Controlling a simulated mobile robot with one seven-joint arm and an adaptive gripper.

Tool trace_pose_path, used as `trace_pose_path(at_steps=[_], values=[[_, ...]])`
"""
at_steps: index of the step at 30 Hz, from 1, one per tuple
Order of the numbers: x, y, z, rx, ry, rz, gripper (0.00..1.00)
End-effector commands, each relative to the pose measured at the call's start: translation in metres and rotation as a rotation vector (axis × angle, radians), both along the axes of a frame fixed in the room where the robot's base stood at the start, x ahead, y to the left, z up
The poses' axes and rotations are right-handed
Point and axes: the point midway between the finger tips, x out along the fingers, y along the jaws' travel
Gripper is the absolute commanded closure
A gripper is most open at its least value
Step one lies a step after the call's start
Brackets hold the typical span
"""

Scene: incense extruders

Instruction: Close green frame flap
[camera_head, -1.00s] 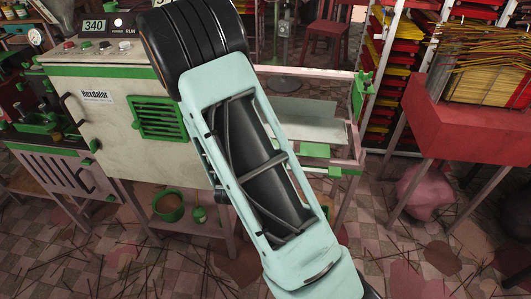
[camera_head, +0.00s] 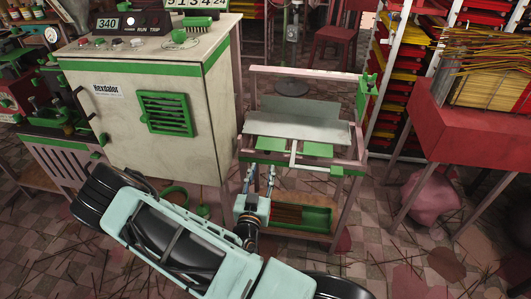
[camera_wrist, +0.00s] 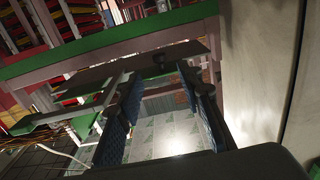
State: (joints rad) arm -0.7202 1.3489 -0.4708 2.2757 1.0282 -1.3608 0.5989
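A pale-pink and green frame stand (camera_head: 305,73) stands right of the cabinet. It carries a tilted grey plate (camera_head: 300,124), with green panels (camera_head: 268,145) and a pale bar (camera_head: 293,153) at its near side. I cannot tell which piece is the flap. My gripper (camera_head: 262,170) is at the stand's near left side, just below the green panels, open and empty. In the wrist view, its two fingers (camera_wrist: 160,78) are spread with tiled floor between them. A green rail (camera_wrist: 110,46) crosses above them, and green pieces (camera_wrist: 40,119) show at left.
The cream cabinet (camera_head: 150,75) with a green vent is close on the left. A green tray (camera_head: 315,218) sits on the stand's lower shelf. A red table (camera_head: 470,125) with incense sticks stands right. Thin sticks litter the floor.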

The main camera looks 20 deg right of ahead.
Motion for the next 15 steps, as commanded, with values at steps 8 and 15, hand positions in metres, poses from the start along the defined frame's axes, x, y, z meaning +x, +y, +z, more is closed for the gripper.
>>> trace_pose_path(at_steps=[8, 15], values=[[0.04, -0.028, 0.0, 0.003, -0.003, -0.002, 0.66], [0.072, -0.049, -0.001, 0.004, -0.003, -0.002, 0.66]])
